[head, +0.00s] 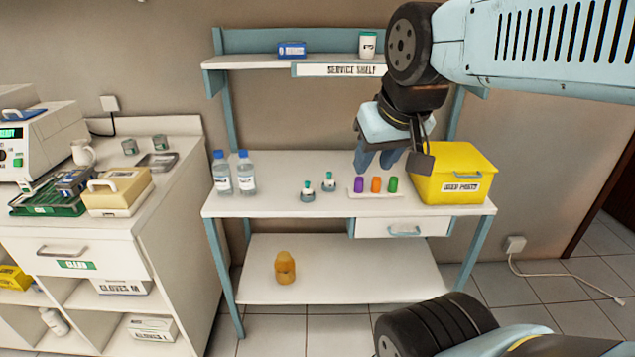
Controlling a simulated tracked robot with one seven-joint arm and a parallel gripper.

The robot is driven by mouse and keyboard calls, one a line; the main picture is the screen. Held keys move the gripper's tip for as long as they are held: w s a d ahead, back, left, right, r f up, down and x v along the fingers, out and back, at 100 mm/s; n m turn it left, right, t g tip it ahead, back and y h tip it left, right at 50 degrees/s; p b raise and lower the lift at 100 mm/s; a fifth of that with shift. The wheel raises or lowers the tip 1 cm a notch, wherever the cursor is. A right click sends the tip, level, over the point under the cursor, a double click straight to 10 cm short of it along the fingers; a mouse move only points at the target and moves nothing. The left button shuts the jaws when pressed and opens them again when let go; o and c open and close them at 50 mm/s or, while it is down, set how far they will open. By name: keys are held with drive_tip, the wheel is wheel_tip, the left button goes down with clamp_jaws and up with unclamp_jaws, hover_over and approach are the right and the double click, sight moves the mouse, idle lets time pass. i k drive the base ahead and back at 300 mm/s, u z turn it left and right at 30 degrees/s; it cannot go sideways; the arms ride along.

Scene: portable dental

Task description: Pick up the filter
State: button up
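No label in view reads "filter", and I cannot tell for certain which item is the filter. Small purple (359,184), orange (376,184) and green (393,184) cylinders stand in a row on a small white tray (366,195) on the bench. Two small grey items with teal tops (308,191) (329,181) stand left of the tray. An amber, rounded item (285,267) stands on the lower shelf. My gripper (376,166) points down just above and behind the coloured cylinders. Its two blue fingers look apart, with nothing visible between them.
A yellow used-parts bin (455,188) stands right of the tray, close to my gripper. Two blue-capped bottles (233,176) stand at the bench's left. The service shelf (262,61) overhead holds a blue box (292,49) and white jar (367,44). The lower shelf (370,275) is mostly clear.

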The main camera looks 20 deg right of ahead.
sight(328, 183)
drive_tip(key=u, duration=0.45)
drive_tip(key=k, duration=1.05)
drive_tip(key=z, duration=0.1)
drive_tip(key=i, duration=1.15)
drive_tip(key=z, duration=1.1)
drive_tip(key=i, duration=0.6)
drive_tip(key=z, duration=0.15)
drive_tip(key=k, duration=0.8)
drive_tip(key=z, duration=0.2)
drive_tip(key=i, duration=0.5)
